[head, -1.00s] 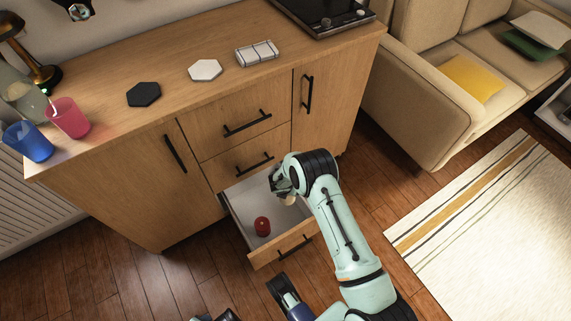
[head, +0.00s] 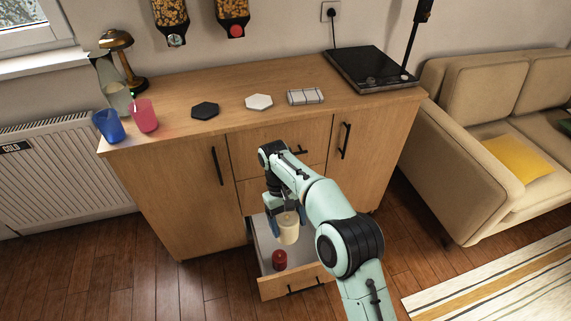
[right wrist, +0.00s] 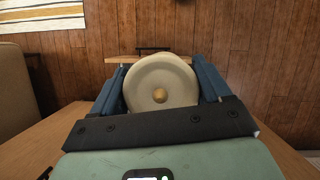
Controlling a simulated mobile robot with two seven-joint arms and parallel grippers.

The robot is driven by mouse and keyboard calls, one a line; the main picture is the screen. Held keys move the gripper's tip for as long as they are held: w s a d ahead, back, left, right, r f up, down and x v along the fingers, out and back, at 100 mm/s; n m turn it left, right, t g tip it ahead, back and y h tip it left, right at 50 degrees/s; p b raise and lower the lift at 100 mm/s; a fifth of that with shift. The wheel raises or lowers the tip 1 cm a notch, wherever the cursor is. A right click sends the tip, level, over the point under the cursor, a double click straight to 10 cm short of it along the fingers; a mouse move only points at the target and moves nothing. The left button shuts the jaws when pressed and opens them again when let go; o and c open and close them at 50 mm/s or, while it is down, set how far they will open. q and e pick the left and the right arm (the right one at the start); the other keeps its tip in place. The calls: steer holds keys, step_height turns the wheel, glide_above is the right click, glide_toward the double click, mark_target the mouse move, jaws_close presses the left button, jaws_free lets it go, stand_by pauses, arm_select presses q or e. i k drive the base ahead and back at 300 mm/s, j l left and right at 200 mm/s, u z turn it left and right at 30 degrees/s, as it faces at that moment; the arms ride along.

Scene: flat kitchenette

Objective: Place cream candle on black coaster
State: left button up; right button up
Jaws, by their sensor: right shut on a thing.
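The cream candle (head: 288,229) hangs upright in my right gripper (head: 285,222), above the open drawer. In the right wrist view the candle (right wrist: 160,84) shows its round top between the two blue fingers, and the gripper (right wrist: 160,90) is shut on it. The black coaster (head: 205,110), a dark hexagon, lies flat and bare on the cabinet top, to the left of a white hexagonal coaster (head: 259,102). My left gripper is not in view.
The open drawer (head: 262,262) holds a red candle (head: 279,260). On the cabinet top stand a pink cup (head: 145,115), a blue cup (head: 108,126), a glass bottle (head: 113,90), a lamp (head: 122,55), a striped block (head: 305,97) and a black hob (head: 370,68). Dispensers hang above.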

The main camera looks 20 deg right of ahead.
mark_target(205, 109)
steer(key=i+j, duration=0.2)
steer(key=j, duration=0.15)
steer(key=i+j+z, duration=0.15)
steer(key=j, duration=0.2)
steer(key=i+j, duration=0.15)
steer(key=j, duration=0.25)
steer(key=i+j+z, duration=0.15)
steer(key=j, duration=0.2)
